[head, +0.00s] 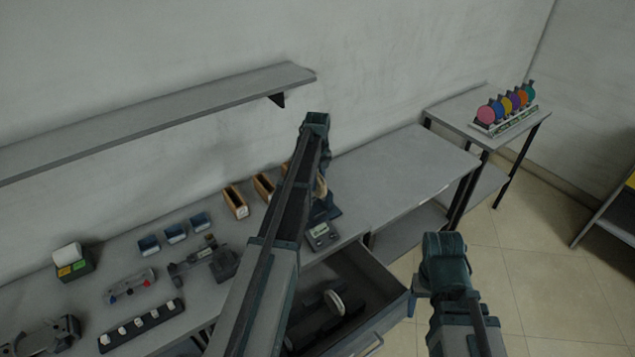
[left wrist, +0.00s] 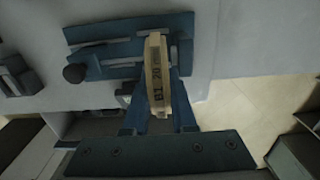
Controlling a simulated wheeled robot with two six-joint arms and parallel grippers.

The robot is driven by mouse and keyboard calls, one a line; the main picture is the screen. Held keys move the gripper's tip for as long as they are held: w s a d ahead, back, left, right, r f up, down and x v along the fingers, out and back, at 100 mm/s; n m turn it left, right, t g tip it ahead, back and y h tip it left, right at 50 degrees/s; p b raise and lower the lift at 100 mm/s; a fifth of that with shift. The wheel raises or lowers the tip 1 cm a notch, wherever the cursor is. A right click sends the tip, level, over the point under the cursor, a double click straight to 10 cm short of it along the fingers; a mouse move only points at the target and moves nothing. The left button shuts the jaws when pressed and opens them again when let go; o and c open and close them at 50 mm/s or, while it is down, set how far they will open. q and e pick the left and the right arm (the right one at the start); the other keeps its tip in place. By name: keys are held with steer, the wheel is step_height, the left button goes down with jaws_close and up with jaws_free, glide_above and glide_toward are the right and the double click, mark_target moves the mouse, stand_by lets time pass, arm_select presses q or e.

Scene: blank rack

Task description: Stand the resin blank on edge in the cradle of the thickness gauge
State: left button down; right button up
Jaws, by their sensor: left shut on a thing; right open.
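The resin blank (left wrist: 156,78) is a thin tan disc seen nearly edge-on, with dark lettering on its rim, in the left wrist view. My left gripper (left wrist: 160,90) is shut on it, one finger on each side. The blue thickness gauge (left wrist: 95,32), with a dark knob at its left, lies behind the blank; I cannot tell whether the blank touches its cradle. In the head view the gauge (head: 328,211) and the tan blank (head: 321,187) are partly hidden by my left arm. My right gripper (head: 424,286) is open beside the drawer, mostly hidden.
An open drawer (head: 395,305) below the bench holds a white-rimmed round thing (head: 334,303). A small grey display unit (head: 320,236) stands before the gauge. A rack of coloured discs (head: 506,122) stands right. The right bench top (head: 405,170) is clear.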

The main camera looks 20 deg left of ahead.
mark_target(318, 190)
arm_select(q)
steer(key=shift+f+b, duration=2.05)
steer(key=c, duration=0.6)
jaws_free()
steer(key=shift+c, duration=0.2)
steer(key=shift+w+r, duration=0.1)
steer(key=shift+r, duration=0.05)
steer(key=shift+r+p, duration=0.4)
steer(key=shift+p, duration=0.2)
steer(key=r+p, duration=1.3)
steer(key=shift+s, duration=0.2)
steer(key=shift+f, duration=0.1)
